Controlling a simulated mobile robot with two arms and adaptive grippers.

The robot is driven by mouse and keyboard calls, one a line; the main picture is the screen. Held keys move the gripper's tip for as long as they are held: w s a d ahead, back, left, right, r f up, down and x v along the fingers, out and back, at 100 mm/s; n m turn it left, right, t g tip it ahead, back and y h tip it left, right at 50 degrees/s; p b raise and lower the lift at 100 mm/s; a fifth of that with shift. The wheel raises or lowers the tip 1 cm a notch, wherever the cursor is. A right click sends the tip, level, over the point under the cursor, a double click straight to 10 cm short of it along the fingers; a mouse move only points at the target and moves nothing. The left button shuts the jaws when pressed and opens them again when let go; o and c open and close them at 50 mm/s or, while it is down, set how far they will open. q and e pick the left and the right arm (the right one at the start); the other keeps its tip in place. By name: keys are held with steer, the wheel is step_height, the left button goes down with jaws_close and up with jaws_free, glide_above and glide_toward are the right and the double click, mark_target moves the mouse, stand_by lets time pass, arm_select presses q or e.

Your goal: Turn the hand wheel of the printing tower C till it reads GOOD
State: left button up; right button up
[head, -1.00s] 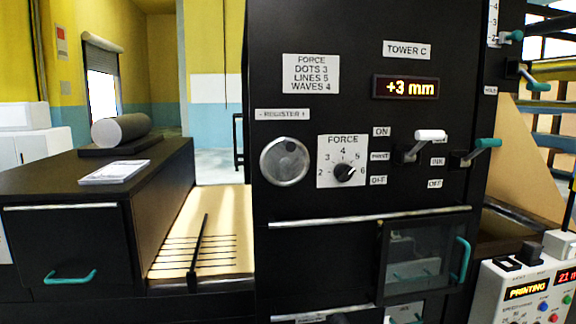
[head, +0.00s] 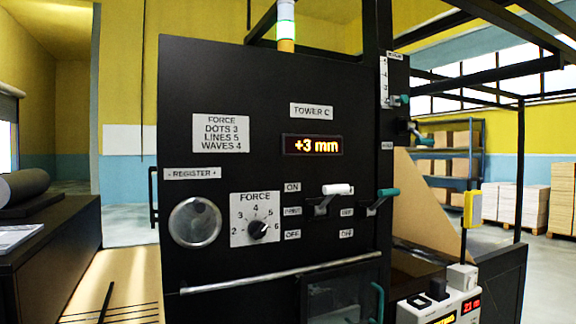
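The black printing tower C (head: 230,95) stands in front of me in the head view, with its TOWER C label (head: 312,111) near the top. Its display (head: 313,145) reads +3 mm in orange. The silver round hand wheel (head: 195,222) sits at the lower left of the panel, under the "- REGISTER +" label (head: 192,174). Nothing touches the wheel. Neither of my grippers is in view.
Right of the wheel are the FORCE knob (head: 257,229), pointing near 6, a white-handled lever (head: 337,190) and a teal-handled lever (head: 384,197). A silver rail (head: 280,273) crosses below. A control box (head: 440,306) stands at lower right.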

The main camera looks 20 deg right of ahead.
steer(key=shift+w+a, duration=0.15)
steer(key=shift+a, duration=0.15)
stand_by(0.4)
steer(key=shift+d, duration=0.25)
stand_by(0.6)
